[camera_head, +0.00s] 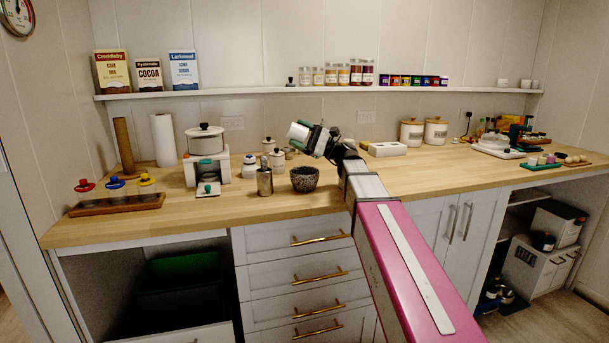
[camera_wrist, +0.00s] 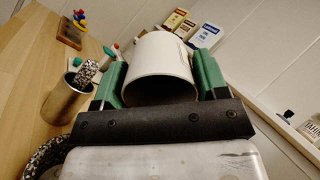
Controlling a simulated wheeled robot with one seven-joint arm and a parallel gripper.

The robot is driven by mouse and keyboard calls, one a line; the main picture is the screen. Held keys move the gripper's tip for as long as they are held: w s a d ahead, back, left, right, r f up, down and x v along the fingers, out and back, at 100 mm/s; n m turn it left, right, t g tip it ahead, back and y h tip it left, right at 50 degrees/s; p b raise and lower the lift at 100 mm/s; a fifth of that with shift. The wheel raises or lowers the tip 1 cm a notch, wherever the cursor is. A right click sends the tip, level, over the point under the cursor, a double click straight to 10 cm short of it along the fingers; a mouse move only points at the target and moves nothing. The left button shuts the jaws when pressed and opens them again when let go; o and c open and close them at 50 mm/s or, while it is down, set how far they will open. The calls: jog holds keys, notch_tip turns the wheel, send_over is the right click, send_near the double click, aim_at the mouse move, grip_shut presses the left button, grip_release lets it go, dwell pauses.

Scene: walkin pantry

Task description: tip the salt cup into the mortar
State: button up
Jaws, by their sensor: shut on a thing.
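The mortar (camera_head: 304,179) is a dark speckled bowl, upright near the counter's front edge. In the wrist view its speckled rim (camera_wrist: 45,155) shows at the lower left, partly behind my gripper. My gripper (camera_head: 300,132) is above the mortar, apart from it, with its fingers pointing left. In the wrist view the green fingers of my gripper (camera_wrist: 160,80) are shut on the white salt cup (camera_wrist: 158,58), one on each side. The cup looks tilted, its dark hollow partly hidden by the gripper's black bar. I cannot see any salt.
A metal cup (camera_head: 264,183) stands just left of the mortar, with a speckled rod (camera_wrist: 88,71) in it. White lidded pots (camera_head: 276,157) stand behind. A white pot on a stand (camera_head: 206,142) is farther left. Counter front right of the mortar is clear.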

jog(key=f, duration=0.1)
jog(key=f+h, duration=0.2)
jog(key=shift+a+f, duration=0.15)
jog(key=shift+a, duration=0.15)
jog(key=shift+a+h, duration=0.2)
jog(key=shift+h, duration=0.6)
jog(key=shift+f, duration=0.1)
